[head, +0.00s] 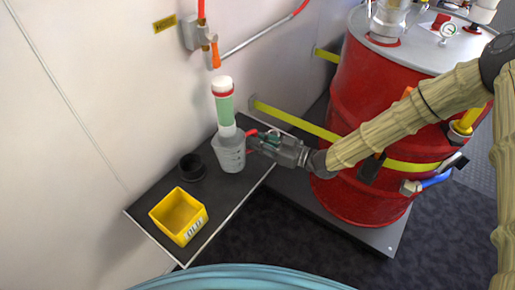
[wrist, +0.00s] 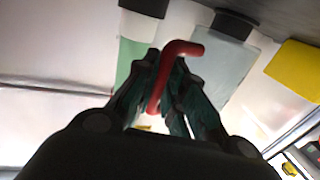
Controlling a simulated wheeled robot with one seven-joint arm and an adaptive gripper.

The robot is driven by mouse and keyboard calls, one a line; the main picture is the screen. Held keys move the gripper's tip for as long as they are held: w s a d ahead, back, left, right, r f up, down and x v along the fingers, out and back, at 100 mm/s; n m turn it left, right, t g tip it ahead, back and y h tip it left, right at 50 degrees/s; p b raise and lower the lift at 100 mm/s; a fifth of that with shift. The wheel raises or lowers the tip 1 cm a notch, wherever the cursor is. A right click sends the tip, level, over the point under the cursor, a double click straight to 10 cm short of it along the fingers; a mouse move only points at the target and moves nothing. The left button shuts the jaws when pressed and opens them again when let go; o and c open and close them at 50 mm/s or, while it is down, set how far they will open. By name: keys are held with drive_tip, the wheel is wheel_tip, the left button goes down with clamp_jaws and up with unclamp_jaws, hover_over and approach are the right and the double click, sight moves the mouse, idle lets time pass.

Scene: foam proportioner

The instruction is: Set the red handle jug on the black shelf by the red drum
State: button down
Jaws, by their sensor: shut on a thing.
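The jug (head: 229,153) is a translucent grey cup with a red handle (head: 250,140) on its right side. My gripper (head: 258,143) reaches in from the right and is shut on that handle. The handle also shows between the fingers in the wrist view (wrist: 176,72). The jug is upright at the back of the black shelf (head: 218,205). I cannot tell whether its base touches the shelf. The red drum (head: 345,105) stands to the right, behind my arm.
A green and white tube (head: 225,106) rises just behind or in the jug; I cannot tell which. A black cup (head: 192,167) and a yellow bin (head: 180,214) stand left on the shelf. An orange-tipped tap (head: 214,52) hangs above. The shelf's front right is clear.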

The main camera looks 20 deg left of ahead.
drive_tip(key=shift+f, duration=1.7)
drive_tip(key=shift+f, duration=0.3)
drive_tip(key=c, duration=1.5)
unclamp_jaws()
drive_tip(key=shift+r, duration=0.1)
drive_tip(key=shift+r, duration=0.15)
drive_tip(key=shift+d, duration=0.25)
drive_tip(key=s+d, duration=0.1)
drive_tip(key=d, duration=1)
drive_tip(key=shift+s+d, duration=0.25)
drive_tip(key=shift+s, duration=0.1)
